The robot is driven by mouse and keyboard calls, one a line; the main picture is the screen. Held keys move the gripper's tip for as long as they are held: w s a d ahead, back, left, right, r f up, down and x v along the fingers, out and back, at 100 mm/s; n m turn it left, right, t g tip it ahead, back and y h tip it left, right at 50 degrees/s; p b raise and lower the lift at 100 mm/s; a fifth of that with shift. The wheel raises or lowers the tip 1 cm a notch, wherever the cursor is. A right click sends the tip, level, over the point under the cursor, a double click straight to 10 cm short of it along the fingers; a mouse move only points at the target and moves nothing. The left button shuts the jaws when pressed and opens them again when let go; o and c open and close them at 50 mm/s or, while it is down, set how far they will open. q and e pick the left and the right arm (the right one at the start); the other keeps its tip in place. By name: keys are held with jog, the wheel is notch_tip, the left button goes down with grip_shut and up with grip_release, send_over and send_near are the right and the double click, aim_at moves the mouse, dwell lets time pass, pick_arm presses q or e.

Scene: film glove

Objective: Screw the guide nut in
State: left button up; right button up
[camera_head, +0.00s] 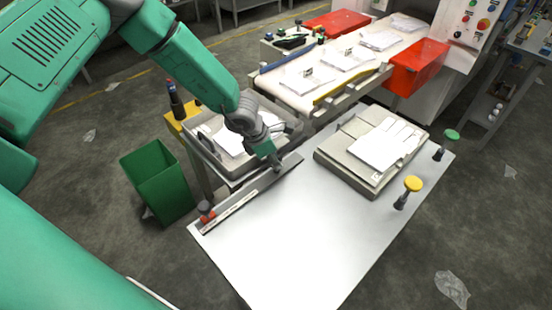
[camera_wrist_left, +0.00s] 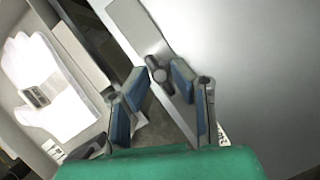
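A long metal guide bar (camera_head: 240,202) lies along the left edge of the white table. Its near end has a dark knob with a red base (camera_head: 206,211). My left gripper (camera_head: 274,163) points down at the far end of the bar and hides that end. In the left wrist view a small dark grey nut with a short handle (camera_wrist_left: 158,74) sits on the bar (camera_wrist_left: 139,25). The blue-padded fingers of my left gripper are apart, one on each side of it. I cannot tell whether they touch it. My right gripper is out of view.
A grey case with white film gloves (camera_head: 355,160) stands on the table (camera_head: 300,235), near yellow (camera_head: 413,184) and green (camera_head: 452,135) knobs. A tray (camera_head: 205,145) with white gloves is beside the bar. A green bin (camera_head: 158,180) stands left. The table front is clear.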

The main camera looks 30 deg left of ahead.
pick_arm(q)
jog(key=shift+o, duration=0.6)
jog(key=shift+a, duration=0.1)
jog(key=shift+a+r, duration=0.1)
jog(key=shift+r, duration=0.15)
jog(key=v, duration=1.1)
jog(key=shift+a, duration=0.1)
jog(key=shift+s, duration=0.1)
